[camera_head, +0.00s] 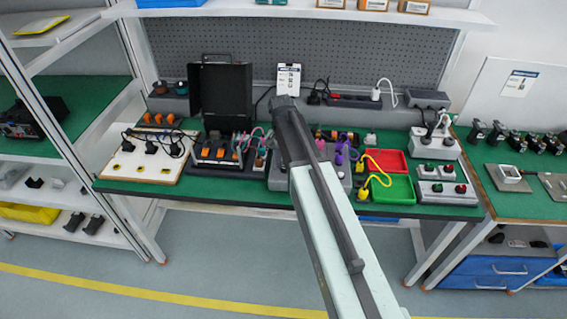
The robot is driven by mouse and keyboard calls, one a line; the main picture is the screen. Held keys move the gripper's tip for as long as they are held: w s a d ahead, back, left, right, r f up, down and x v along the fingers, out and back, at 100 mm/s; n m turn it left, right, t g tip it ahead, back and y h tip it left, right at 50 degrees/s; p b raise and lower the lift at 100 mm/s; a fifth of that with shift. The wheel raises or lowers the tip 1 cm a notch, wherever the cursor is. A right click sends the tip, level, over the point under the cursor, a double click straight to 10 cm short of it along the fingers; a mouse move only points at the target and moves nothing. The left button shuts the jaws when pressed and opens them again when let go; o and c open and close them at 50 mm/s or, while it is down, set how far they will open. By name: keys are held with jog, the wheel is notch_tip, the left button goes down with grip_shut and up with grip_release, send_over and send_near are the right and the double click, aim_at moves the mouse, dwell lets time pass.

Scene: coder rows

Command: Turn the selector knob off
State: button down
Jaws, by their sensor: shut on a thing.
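My arm reaches up from the bottom to the middle of the bench. Its dark end, with my gripper (288,112), is over a grey box (281,178) on the green bench top. The fingertips are not clear at this size. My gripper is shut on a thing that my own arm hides. I cannot make out the selector knob; the part of the grey box under my arm is hidden.
Left of my arm are a black open case (222,92) with orange switches and a white board (150,160). To the right are a red tray (391,154), a green tray (400,188) and grey button boxes (445,190). Purple and yellow cables lie close to my arm.

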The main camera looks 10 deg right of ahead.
aim_at(283, 165)
jog(key=shift+w, duration=0.15)
jog(key=c, duration=1.1)
grip_release()
jog(key=r+p, duration=0.8)
jog(key=shift+a, duration=0.2)
jog(key=shift+f, duration=0.1)
jog(key=shift+d, duration=0.1)
jog(key=shift+s+a+n+y, duration=0.1)
jog(key=shift+s+n, duration=0.85)
jog(key=shift+s, duration=1.65)
jog(key=shift+s+a+n+y, duration=0.1)
jog(key=shift+s+n, duration=0.9)
jog(key=shift+s, duration=1.55)
jog(key=shift+s+a+n+y, duration=0.1)
jog(key=shift+s+n, duration=0.85)
jog(key=shift+s, duration=1.65)
